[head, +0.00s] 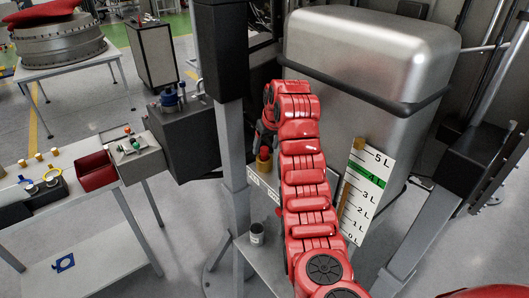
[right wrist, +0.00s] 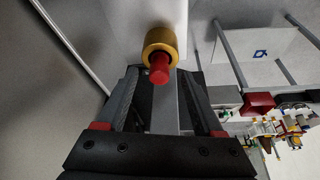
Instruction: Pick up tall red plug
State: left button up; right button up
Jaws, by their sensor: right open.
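The tall red plug (right wrist: 158,70) shows in the right wrist view, a red cylinder sticking out of a gold collar (right wrist: 161,42) on a pale surface. My right gripper (right wrist: 160,78) is open, with one finger on either side of the plug's line. The plug's end lies near the fingertips; I cannot tell whether they touch it. In the head view the plug (head: 264,152) is small, above its gold collar (head: 263,166), just below my right gripper (head: 264,139), which my red arm partly covers. My left gripper is not in view.
A large silver tank (head: 365,60) stands behind my arm, with a litre scale (head: 366,190) beside it. A grey post (head: 232,140) stands close left of the arm. A grey can (head: 257,234) sits on the lower shelf. A table with a red bin (head: 96,171) is at left.

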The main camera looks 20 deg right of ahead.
jog(key=shift+p+x, duration=0.35)
jog(key=shift+x, duration=0.75)
grip_shut()
